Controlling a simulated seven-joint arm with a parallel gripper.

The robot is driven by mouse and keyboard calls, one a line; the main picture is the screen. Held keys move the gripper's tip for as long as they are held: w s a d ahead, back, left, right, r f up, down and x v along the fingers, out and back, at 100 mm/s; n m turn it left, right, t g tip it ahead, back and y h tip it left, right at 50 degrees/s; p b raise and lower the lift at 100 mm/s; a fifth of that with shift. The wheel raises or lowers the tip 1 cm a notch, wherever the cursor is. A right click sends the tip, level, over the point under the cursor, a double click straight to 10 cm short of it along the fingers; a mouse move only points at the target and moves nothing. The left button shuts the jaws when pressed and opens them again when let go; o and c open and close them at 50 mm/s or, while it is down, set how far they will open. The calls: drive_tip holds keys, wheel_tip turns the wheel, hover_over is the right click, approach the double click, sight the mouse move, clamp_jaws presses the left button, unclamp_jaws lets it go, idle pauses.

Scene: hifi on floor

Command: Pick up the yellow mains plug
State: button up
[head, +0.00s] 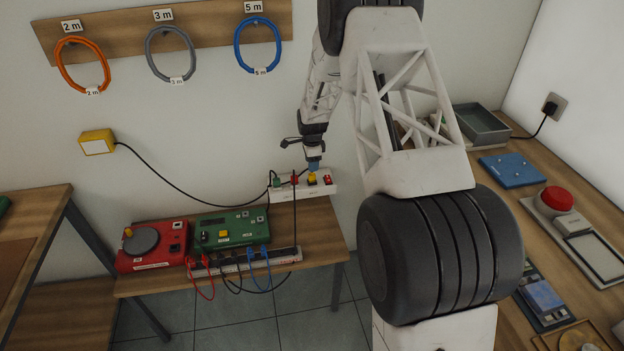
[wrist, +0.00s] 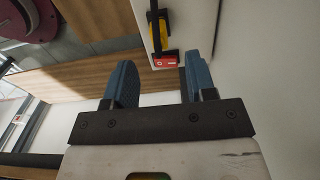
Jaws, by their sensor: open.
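The yellow mains plug (head: 312,178) sits in the white power strip (head: 288,193) on the wall-side shelf. My gripper (head: 313,167) is just above it in the head view, with a blue finger close to its top; I cannot tell whether they touch. In the wrist view my gripper (wrist: 158,72) is open, its two blue fingers apart with nothing held. The yellow plug (wrist: 163,32) shows beyond the fingertips, nearer the right finger's side. Part of it is hidden by a dark shape.
A red plug (head: 328,180) is right of the yellow one; another red plug (head: 294,180) and a green plug (head: 277,181) are left. Black cables hang around the strip. A red device (head: 152,250) and a green device (head: 230,232) stand on the lower bench.

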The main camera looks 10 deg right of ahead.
sight(312, 174)
drive_tip(key=shift+f, duration=0.75)
drive_tip(key=shift+f, duration=0.1)
drive_tip(key=shift+f, duration=2.5)
clamp_jaws()
drive_tip(key=shift+r, duration=0.2)
